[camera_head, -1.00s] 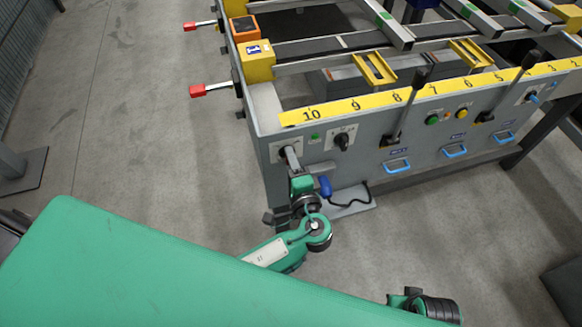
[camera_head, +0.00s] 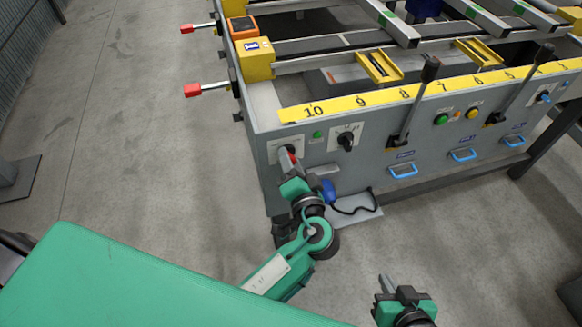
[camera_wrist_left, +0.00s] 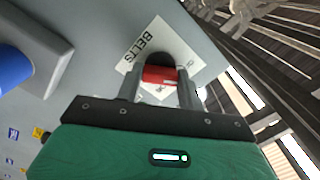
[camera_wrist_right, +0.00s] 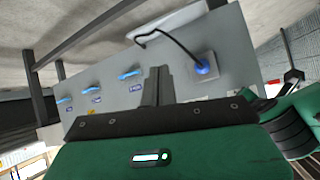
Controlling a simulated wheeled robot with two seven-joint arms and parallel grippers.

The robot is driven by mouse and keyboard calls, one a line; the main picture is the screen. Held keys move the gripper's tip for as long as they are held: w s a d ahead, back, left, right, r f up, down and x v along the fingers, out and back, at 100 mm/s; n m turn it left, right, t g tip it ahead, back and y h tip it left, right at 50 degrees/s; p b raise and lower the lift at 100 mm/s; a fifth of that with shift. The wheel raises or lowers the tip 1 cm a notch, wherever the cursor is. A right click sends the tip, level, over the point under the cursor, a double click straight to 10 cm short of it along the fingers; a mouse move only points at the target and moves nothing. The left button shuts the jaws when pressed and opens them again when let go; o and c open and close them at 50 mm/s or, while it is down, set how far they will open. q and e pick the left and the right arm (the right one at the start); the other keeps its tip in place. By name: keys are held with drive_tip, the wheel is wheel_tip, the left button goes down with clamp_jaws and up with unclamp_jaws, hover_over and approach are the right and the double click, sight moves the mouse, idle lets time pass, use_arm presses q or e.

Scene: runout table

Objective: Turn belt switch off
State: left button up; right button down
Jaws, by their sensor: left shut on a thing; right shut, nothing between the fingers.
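The belt switch shows in the left wrist view as a red handle (camera_wrist_left: 159,75) on a dark round base, on a white plate (camera_wrist_left: 137,62) lettered BELTS. In the head view the plate (camera_head: 273,153) is at the left end of the grey front panel, with the red handle partly hidden by my gripper. My left gripper (camera_head: 290,160) is shut on the red handle, its fingers on either side of it (camera_wrist_left: 160,84). My right gripper (camera_head: 385,284) is shut and empty, low in front of the panel, away from the switch; its closed fingers show in the right wrist view (camera_wrist_right: 156,84).
A black rotary knob (camera_head: 346,140) is right of the switch, with a green lamp (camera_head: 318,134) between. A blue plug (camera_head: 327,190) with a black cable is below. Levers (camera_head: 411,100) and blue handles (camera_head: 403,171) stick out farther right. Open floor lies left.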

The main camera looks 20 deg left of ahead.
use_arm(q)
drive_tip(key=shift+f+n+b, duration=0.15)
drive_tip(key=shift+n+b, duration=1.25)
drive_tip(key=shift+b, duration=0.1)
use_arm(e)
drive_tip(key=w+a+r+t+y, duration=0.2)
drive_tip(key=a+r+t, duration=0.1)
drive_tip(key=t, duration=0.3)
drive_tip(key=shift+w+a+r, duration=0.35)
drive_tip(key=shift+a+r, duration=0.05)
drive_tip(key=shift+r, duration=0.2)
use_arm(q)
drive_tip(key=o, duration=1)
drive_tip(key=shift+s, duration=0.1)
drive_tip(key=v, duration=1.3)
drive_tip(key=shift+s+d, duration=0.3)
use_arm(e)
drive_tip(key=shift+s+a+f+g, duration=0.15)
drive_tip(key=shift+s+f+g, duration=0.2)
drive_tip(key=shift+f, duration=0.2)
drive_tip(key=shift+s+a+f+g, duration=0.1)
drive_tip(key=shift+s+f+g, duration=0.25)
drive_tip(key=shift+f, duration=0.2)
